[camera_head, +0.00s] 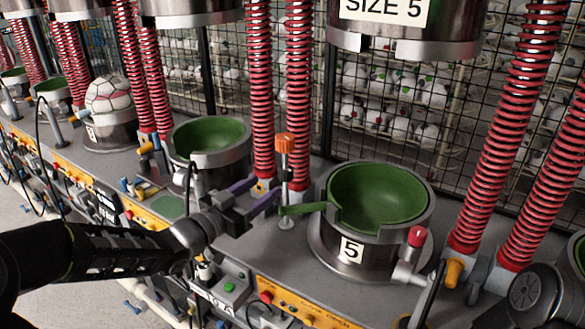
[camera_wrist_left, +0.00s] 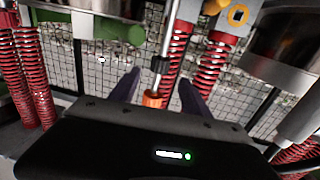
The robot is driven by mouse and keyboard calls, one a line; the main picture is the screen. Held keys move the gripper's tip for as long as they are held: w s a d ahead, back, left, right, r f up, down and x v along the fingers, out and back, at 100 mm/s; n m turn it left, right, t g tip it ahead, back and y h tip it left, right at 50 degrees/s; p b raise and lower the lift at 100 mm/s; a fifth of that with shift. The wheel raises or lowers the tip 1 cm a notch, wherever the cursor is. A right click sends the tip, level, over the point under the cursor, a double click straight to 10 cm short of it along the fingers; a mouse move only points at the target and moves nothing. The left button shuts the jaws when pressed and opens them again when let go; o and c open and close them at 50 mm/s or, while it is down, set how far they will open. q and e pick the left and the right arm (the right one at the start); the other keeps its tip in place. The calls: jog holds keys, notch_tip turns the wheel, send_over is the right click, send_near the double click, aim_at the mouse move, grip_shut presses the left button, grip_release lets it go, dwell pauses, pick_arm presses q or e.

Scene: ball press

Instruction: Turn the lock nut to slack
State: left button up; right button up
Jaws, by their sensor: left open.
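An orange ridged knob (camera_head: 284,143), which looks like the lock nut, sits on top of a thin upright metal rod (camera_head: 285,185) left of the cup marked 5. In the left wrist view the orange knob (camera_wrist_left: 153,99) and its rod show between the two fingers, with a dark collar (camera_wrist_left: 160,65) on the rod. My left gripper (camera_head: 270,188) is open, its purple fingers pointing at the rod, below the knob's height in the picture. I cannot tell whether a finger touches the rod. My right gripper is not in view.
A green-lined cup (camera_head: 378,195) stands right of the rod, with a green arm (camera_head: 300,209) between them. Red springs (camera_head: 262,90) stand close behind. A second green cup (camera_head: 208,138) is to the left. An orange control panel (camera_head: 300,305) runs along the front edge.

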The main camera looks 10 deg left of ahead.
aim_at(280, 176)
pick_arm(q)
jog(key=p+x, duration=0.1)
jog(key=x, duration=0.6)
jog(key=shift+w+d+p, duration=0.15)
jog(key=shift+w+p, duration=0.1)
jog(key=shift+p, duration=0.15)
jog(key=shift+c, duration=0.4)
grip_shut()
